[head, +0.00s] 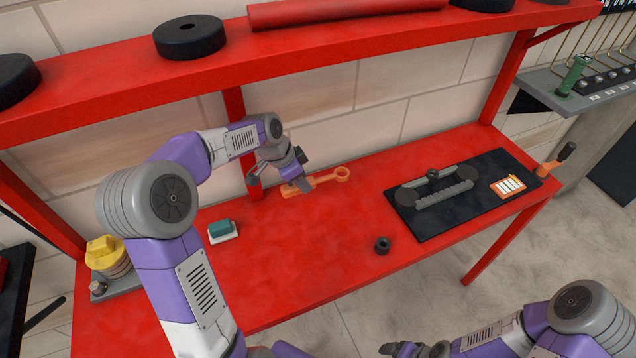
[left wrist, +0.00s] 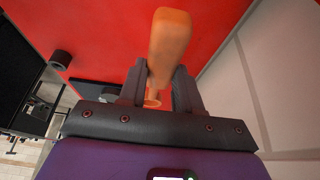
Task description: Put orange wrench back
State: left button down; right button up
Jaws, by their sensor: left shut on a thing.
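The orange wrench (head: 328,178) is at the back of the red workbench (head: 300,262), near the wall, with its ring end to the right. My left gripper (head: 298,184) is shut on it near its left end. In the left wrist view the orange wrench (left wrist: 170,45) stands between the two fingers of my left gripper (left wrist: 158,88), close to the red surface. I cannot tell whether the wrench touches the bench. My right gripper (head: 405,349) shows only partly at the bottom edge, away from the bench, and its fingers are unclear.
A small black ring (head: 382,245), a teal block (head: 222,230) and a yellow-topped item (head: 105,255) stand on the bench. A red shelf (head: 300,52) overhangs. A tool rack (head: 585,97) hangs right.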

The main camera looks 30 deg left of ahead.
aim_at(287, 191)
pick_arm(q)
notch_tip(287, 191, down, 8)
jog(key=shift+r+b, duration=0.25)
jog(key=shift+b, duration=0.65)
jog(key=shift+f, duration=0.1)
jog(key=shift+f, duration=0.15)
jog(key=c, duration=0.8)
grip_release()
jog(key=v, duration=0.2)
jog(key=p+v, duration=0.1)
jog(key=v, duration=0.1)
jog(key=p+v, duration=0.1)
jog(key=v, duration=0.1)
jog(key=shift+s+d+r, duration=0.15)
jog(key=shift+d+r, duration=0.1)
jog(key=shift+r, duration=0.15)
jog(key=shift+s+a+r, duration=0.15)
jog(key=shift+s+r, duration=0.05)
jog(key=shift+r, duration=0.25)
